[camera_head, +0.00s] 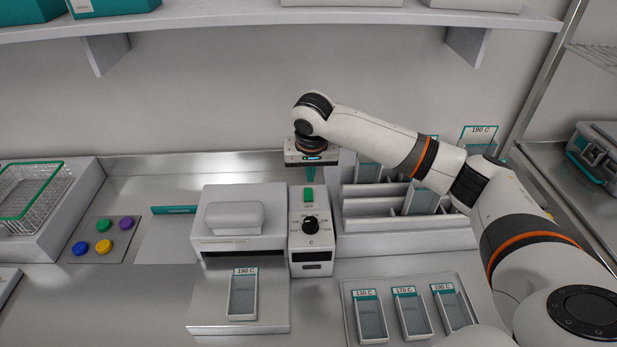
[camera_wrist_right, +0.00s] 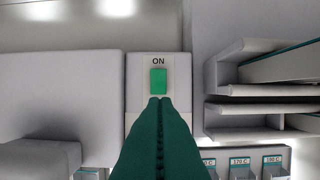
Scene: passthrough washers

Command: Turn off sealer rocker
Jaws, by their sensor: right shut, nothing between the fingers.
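The sealer (camera_head: 240,205) is a white box with a control panel (camera_head: 298,240) on its right side. The panel bears a green rocker (camera_head: 308,194), a black dial (camera_head: 310,224) and a dark display (camera_head: 311,268). In the right wrist view the rocker (camera_wrist_right: 157,80) has "ON" printed on its far side; a small label, seemingly "OFF", shows on its near side in the head view. My left gripper is out of view.
A pouch marked 190 C (camera_head: 243,294) lies on the sealer's front plate. A tray (camera_head: 347,312) with several pouches is at front right, and a divided rack (camera_head: 350,208) stands right of the panel. Coloured buttons (camera_head: 104,246) and a wire basket (camera_head: 22,191) are at left.

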